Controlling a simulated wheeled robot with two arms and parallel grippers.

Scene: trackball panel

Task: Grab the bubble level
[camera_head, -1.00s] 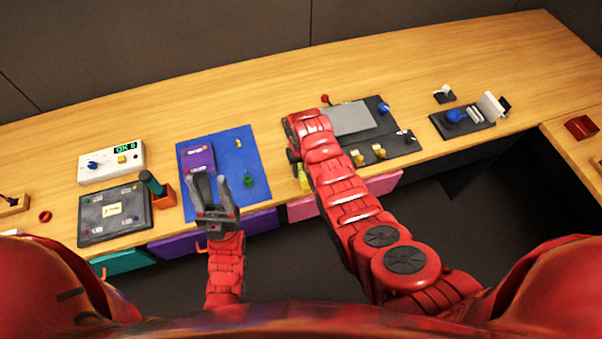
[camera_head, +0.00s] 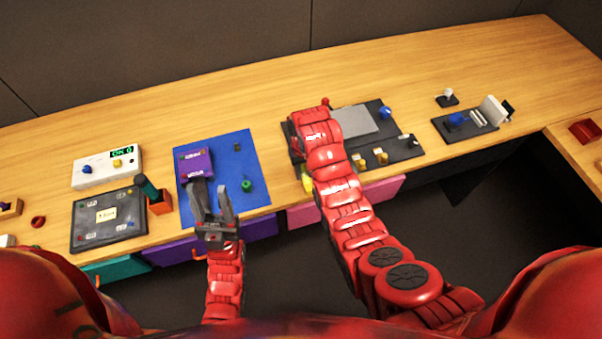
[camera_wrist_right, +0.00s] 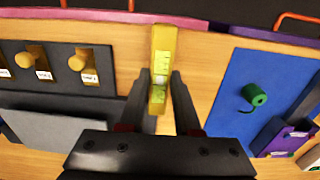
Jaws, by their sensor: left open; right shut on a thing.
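In the head view a small yellow end of the level (camera_head: 307,183) shows beside my red right arm, near the table's front edge. The arm hides the rest of the level and most of that gripper. My left gripper (camera_head: 211,188) is open and empty, over the front of the blue mat (camera_head: 225,196).
A dark panel (camera_head: 400,146) with yellow knobs lies right of my right arm. A grey-black panel (camera_head: 108,220) and a white box (camera_head: 107,166) stand at left. The table's back is clear.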

